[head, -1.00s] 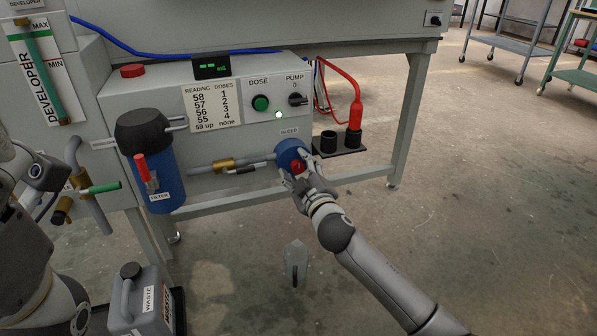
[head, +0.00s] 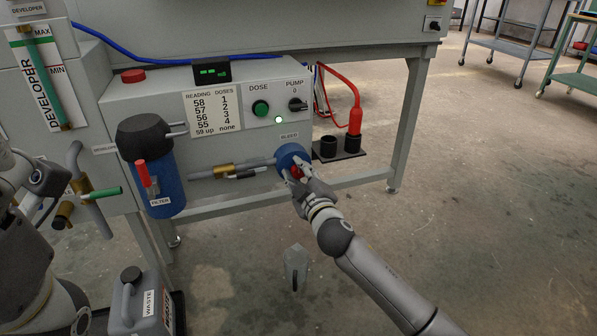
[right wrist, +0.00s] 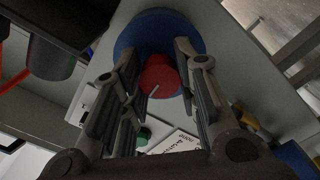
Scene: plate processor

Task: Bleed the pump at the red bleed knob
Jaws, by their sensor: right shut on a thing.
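The red bleed knob (right wrist: 160,76) sits on the front of the round blue pump head (right wrist: 158,30), between my right gripper's two fingers in the right wrist view. In the head view my right gripper (head: 297,174) is at the blue pump head (head: 289,155), below the BLEED label, and is shut on the knob. Its fingers partly hide the knob there. My left arm is at the left edge of the head view; its fingers cannot be made out.
The panel above has a green DOSE button (head: 260,109), a PUMP switch (head: 297,104), a lit lamp and a chart (head: 212,113). The blue filter (head: 167,185) stands left. A waste can (head: 143,302) is on the floor. Black cups and a red probe (head: 354,122) are right.

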